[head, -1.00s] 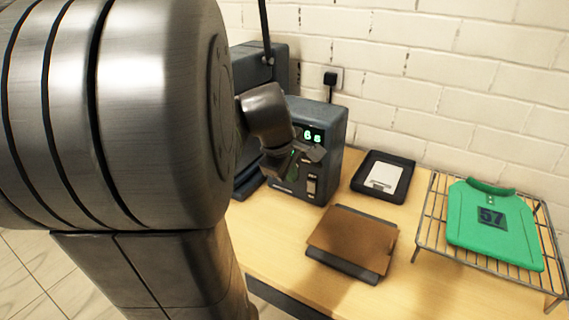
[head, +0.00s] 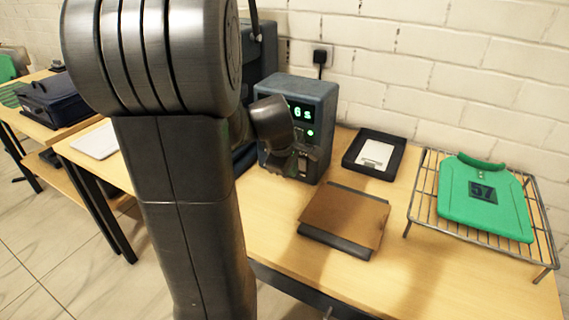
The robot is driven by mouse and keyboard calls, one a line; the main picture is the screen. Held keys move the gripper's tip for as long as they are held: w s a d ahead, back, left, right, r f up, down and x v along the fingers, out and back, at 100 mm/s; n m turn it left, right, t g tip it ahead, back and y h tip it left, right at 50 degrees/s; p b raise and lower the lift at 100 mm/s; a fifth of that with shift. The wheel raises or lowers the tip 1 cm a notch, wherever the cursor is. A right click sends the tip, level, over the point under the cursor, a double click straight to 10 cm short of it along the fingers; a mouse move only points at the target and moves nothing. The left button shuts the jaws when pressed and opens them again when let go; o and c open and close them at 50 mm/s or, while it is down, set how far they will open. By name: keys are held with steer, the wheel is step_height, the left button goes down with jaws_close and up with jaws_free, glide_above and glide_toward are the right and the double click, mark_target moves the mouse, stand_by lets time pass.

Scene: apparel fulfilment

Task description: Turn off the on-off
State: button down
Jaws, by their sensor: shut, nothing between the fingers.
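A dark grey control box (head: 328,108) stands on the wooden table near the white brick wall. Its front has a lit green display (head: 302,113) reading about "6 s" and a lit green spot below it. A small light-coloured switch (head: 303,163) shows low on the front, partly covered; I cannot tell its position. My gripper (head: 296,170) is shut and empty, right in front of the lower part of the box's front. Whether its tips touch the switch is hidden.
A brown pad on a dark plate (head: 345,218) lies in front of the box. A black tray (head: 357,163) with a white card is right of it. A dark case (head: 58,103) rests at left. A plug (head: 319,58) is on the wall.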

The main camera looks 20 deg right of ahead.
mark_target(300, 162)
steer(key=shift+w+d+r, duration=0.25)
steer(key=shift+w+d, duration=0.65)
steer(key=shift+d, duration=0.15)
steer(key=shift+w+d+r+p, duration=0.1)
steer(key=shift+w+d+p, duration=0.15)
steer(key=shift+p, duration=0.15)
steer(key=shift+r, duration=0.1)
steer(key=shift+r+p, duration=0.75)
